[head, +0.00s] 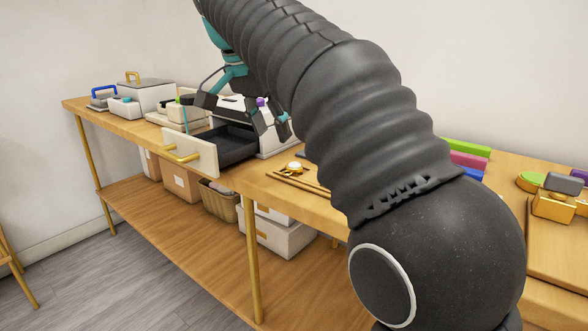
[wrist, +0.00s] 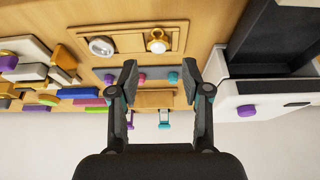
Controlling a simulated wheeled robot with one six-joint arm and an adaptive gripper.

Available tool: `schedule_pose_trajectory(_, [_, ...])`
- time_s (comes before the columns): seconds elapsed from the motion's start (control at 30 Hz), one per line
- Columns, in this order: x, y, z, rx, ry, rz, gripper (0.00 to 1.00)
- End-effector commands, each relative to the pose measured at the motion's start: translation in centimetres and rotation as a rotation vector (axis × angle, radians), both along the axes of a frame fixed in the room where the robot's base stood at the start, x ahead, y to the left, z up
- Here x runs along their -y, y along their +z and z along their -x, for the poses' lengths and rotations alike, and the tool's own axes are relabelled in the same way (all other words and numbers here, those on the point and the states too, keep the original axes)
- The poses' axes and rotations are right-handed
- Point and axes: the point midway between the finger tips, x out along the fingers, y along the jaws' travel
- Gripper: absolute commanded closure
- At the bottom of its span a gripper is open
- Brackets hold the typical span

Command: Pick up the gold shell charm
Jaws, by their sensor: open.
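A small round gold-and-white piece (wrist: 158,42) lies in the right part of a shallow wooden tray (wrist: 183,40) in the wrist view. It may be the gold shell charm, but its shape is too small to be sure. It also shows on the table in the head view (head: 294,167). A silver round piece (wrist: 102,46) lies in the tray's left part. My gripper (wrist: 160,74) is open and empty, with its fingers spread wide. In the wrist picture the gold piece appears beyond the fingertips, apart from them. In the head view my arm covers part of the tray.
An open dark drawer (head: 226,146) with a gold handle juts from a white unit beside the tray. Coloured blocks (head: 467,159) and a gold box (head: 553,206) stand at the right. White boxes (head: 155,97) stand at the far left. The table's front edge is close to the tray.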

Motion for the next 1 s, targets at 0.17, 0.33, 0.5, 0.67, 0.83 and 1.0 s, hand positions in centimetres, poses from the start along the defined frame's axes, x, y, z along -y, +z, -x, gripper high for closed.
schedule_pose_trajectory(0.17, [0.6, -2.3, -0.6, -0.001, 0.001, 0.001, 0.52])
schedule_pose_trajectory(0.33, [0.8, -3.4, -1.0, 0.000, 0.002, 0.000, 0.52])
schedule_pose_trajectory(0.5, [0.9, -4.3, -1.0, -0.001, 0.002, -0.001, 0.52])
schedule_pose_trajectory(0.67, [1.3, -6.4, -1.0, -0.003, 0.002, 0.000, 0.52])
schedule_pose_trajectory(0.83, [1.6, -8.2, -1.6, -0.001, 0.002, 0.000, 0.52])
schedule_pose_trajectory(1.0, [1.7, -8.7, -1.8, 0.001, 0.003, -0.002, 0.52])
